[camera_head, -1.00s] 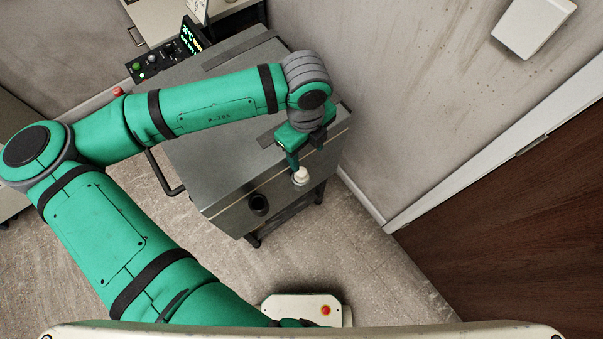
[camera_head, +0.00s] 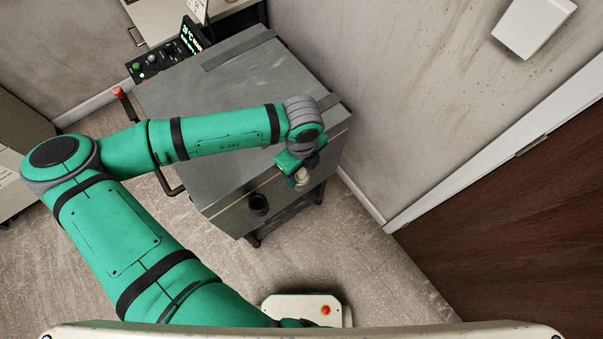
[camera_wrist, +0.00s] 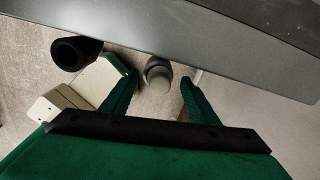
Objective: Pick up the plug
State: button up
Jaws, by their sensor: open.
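The plug (camera_head: 302,177) is a pale, rounded, short piece at the front side of the grey metal cart (camera_head: 240,95). In the wrist view the plug (camera_wrist: 160,80) shows a beige end and a grey collar, below the cart's edge. My gripper (camera_wrist: 158,84) is open, with one green finger on each side of the plug. I cannot tell whether the fingers touch it. In the head view my gripper (camera_head: 294,172) is right at the plug and hides part of it.
A black round socket (camera_head: 258,204) sticks out of the cart's front, left of the plug; it also shows in the wrist view (camera_wrist: 75,53). A control panel (camera_head: 165,57) stands behind the cart. A wall and a brown door (camera_head: 510,240) are on the right.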

jog(key=shift+f, duration=0.2)
jog(key=c, duration=1.1)
jog(key=shift+c, duration=0.2)
jog(key=shift+r, duration=0.15)
